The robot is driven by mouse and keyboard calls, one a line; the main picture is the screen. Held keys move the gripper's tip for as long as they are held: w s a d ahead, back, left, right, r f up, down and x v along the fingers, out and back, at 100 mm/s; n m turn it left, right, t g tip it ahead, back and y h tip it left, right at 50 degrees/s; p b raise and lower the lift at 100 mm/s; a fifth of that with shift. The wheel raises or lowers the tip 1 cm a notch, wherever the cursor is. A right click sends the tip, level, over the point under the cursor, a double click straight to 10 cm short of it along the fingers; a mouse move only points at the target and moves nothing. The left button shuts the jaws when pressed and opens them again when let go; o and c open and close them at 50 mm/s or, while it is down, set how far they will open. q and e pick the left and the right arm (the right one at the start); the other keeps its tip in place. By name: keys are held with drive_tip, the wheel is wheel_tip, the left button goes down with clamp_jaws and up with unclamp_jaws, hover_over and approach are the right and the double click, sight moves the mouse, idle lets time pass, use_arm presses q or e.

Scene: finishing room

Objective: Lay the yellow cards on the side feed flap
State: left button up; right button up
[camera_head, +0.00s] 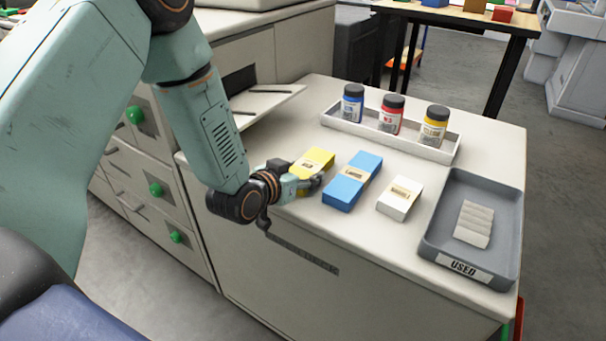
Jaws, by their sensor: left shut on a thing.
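The yellow cards (317,158) form a small stack with a pale band, near the left edge of the light worktop. My left gripper (312,183) comes in from the left and is shut on the yellow cards, its fingers at the stack's near side. I cannot tell whether the stack touches the worktop. The side feed flap (272,97) sticks out from the machine behind the stack, with dark strips on it and no cards. My right gripper is not in view.
A blue stack (346,190) and a white stack (400,198) lie to the right of the yellow cards. A white tray (437,150) with blue, red and yellow bottles stands behind. A grey tray marked USED (431,243) holds pale pieces. My left arm passes close to the machine.

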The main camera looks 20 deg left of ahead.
use_arm(q)
drive_tip(key=shift+s, duration=0.15)
drive_tip(key=o, duration=1.3)
drive_tip(key=shift+f, duration=0.15)
drive_tip(key=shift+r, duration=0.25)
